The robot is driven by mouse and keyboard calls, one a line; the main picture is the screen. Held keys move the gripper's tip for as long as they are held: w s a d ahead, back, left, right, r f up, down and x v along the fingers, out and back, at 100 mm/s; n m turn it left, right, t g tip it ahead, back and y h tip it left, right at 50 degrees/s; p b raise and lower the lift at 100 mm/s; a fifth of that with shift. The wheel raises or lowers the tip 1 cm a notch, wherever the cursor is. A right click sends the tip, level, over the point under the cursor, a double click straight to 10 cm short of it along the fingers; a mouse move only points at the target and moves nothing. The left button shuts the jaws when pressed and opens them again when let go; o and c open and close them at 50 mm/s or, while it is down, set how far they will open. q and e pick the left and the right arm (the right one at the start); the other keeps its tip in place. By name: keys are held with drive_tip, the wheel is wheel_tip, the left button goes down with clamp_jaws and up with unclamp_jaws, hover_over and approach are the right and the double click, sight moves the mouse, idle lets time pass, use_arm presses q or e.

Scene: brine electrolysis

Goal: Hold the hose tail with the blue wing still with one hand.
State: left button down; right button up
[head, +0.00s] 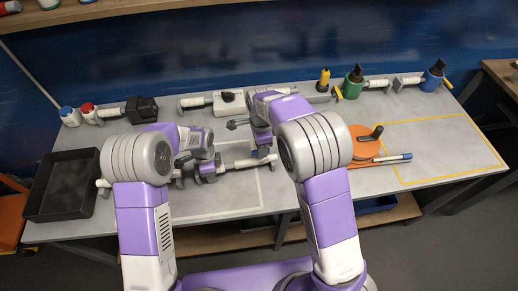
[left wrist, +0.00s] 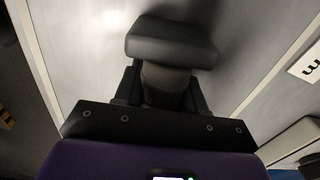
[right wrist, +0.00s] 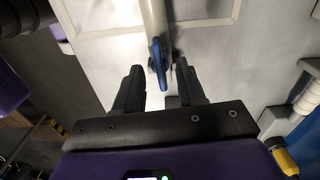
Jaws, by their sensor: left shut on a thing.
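The hose tail (right wrist: 155,18) is a pale tube in the right wrist view, with its blue wing (right wrist: 158,62) pointing down the picture. My right gripper (right wrist: 158,82) is open, its two fingers apart on either side of the wing's end; I see no clear contact. In the head view a pale tube assembly (head: 243,162) lies in the middle of the table, partly behind my right arm. My left gripper (left wrist: 165,95) is shut on a dark grey part (left wrist: 172,42) with a wide block-like end.
A black tray (head: 62,185) stands at the table's left. Several fittings and a yellow bottle (head: 324,80) line the back. The yellow-outlined area (head: 440,122) is clear.

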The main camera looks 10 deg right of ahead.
wheel_tip(320, 180, up, 11)
idle(0.3)
use_arm(q)
drive_tip(key=c, duration=0.6)
unclamp_jaws()
use_arm(e)
drive_tip(key=shift+f, duration=0.1)
use_arm(q)
drive_tip(key=shift+r, duration=0.1)
wheel_tip(320, 180, up, 12)
drive_tip(key=shift+f, duration=0.1)
